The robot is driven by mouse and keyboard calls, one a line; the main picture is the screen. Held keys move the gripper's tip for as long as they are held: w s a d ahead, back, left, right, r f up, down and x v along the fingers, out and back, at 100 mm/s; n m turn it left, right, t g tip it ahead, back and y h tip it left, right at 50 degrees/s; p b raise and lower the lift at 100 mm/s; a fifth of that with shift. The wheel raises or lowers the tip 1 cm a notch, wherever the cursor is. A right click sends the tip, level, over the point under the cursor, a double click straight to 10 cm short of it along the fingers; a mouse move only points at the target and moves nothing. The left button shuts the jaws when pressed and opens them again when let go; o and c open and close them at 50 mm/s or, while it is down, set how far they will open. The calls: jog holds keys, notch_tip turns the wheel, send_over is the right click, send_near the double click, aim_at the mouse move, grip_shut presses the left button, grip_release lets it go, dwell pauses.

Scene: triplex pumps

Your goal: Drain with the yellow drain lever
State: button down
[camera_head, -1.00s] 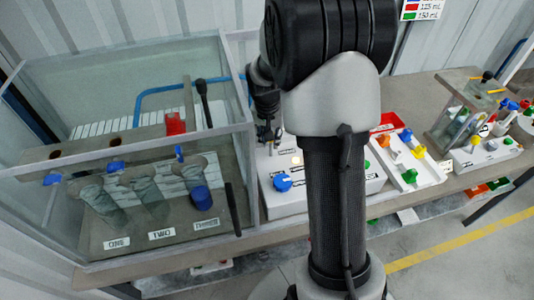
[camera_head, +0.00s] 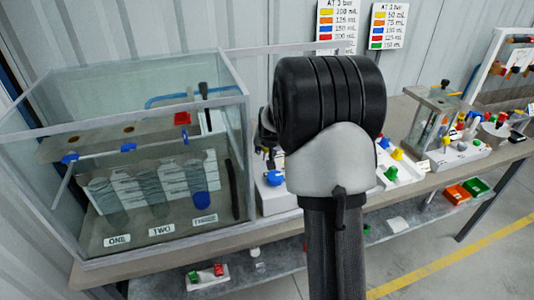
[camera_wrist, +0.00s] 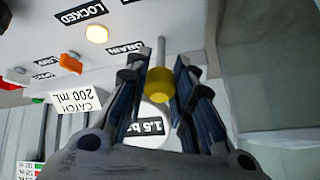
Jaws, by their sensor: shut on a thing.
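The yellow drain lever shows in the wrist view as a round yellow knob (camera_wrist: 160,90) on a thin pale rod, beside a DRAIN label (camera_wrist: 124,48) on a white panel. My gripper (camera_wrist: 160,78) has its fingers on both sides of the knob and is shut on it. In the head view my arm hides the lever and most of the gripper, which is over the white control box (camera_head: 270,203) with a blue knob (camera_head: 274,178).
A glass tank (camera_head: 120,60) holding tubes labelled ONE, TWO and THREE stands left of my arm. A lit round lamp (camera_wrist: 97,33) is near a LOCKED label. A CATCH 200 mL tag (camera_wrist: 78,104) and a partly hidden 1.5 bar display (camera_wrist: 147,128) show. Other apparatus stands at right.

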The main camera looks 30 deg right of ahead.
jog(key=c, duration=1.3)
grip_release()
jog(key=shift+c, duration=0.2)
jog(key=v, duration=1.2)
jog(key=shift+f, duration=0.1)
